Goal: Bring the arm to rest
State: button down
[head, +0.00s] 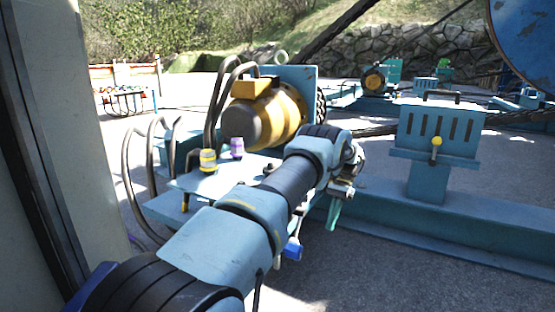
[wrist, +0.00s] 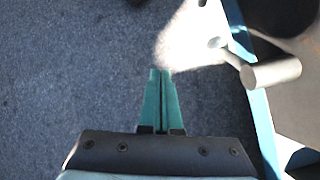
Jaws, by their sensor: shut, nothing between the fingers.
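My gripper (head: 333,214) hangs at the end of my outstretched arm in the head view, partly hidden behind the wrist. In the wrist view its two green fingers (wrist: 161,98) lie side by side, shut, with nothing held. They point over bare grey ground. My arm reaches from the lower left toward the middle of the head view, in front of the machine.
A yellow motor (head: 262,112) with black hoses stands behind my arm. A yellow knob (head: 208,160) and a purple knob (head: 237,147) sit on a blue bench. A slotted blue box (head: 438,130) with a yellow-knobbed lever stands right. A blue frame edge (wrist: 250,95) is close right of the fingers.

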jog(key=s+a+r+n+t+h+p, duration=0.1)
jog(key=s+a+r+n+t+h, duration=0.15)
jog(key=a+r, duration=0.5)
jog(key=s+a+r+n+t+h+p, duration=0.1)
jog(key=s+a+r+n+p, duration=0.15)
jog(key=a+r, duration=0.45)
jog(key=s+a+r+n+t+p, duration=0.1)
jog(key=s+a+r, duration=0.15)
jog(key=s, duration=0.45)
jog(key=s+a+r+n+t, duration=0.1)
jog(key=s+a+r+n, duration=0.1)
jog(key=s+a, duration=0.35)
jog(key=s+a+r+n+t+p, duration=0.1)
jog(key=s+a+r+t, duration=0.1)
jog(key=s, duration=0.6)
notch_tip(320, 180, up, 37)
jog(key=p, duration=3.7)
jog(key=shift+w, duration=0.3)
jog(key=shift+d+h, duration=0.1)
jog(key=shift+h, duration=0.15)
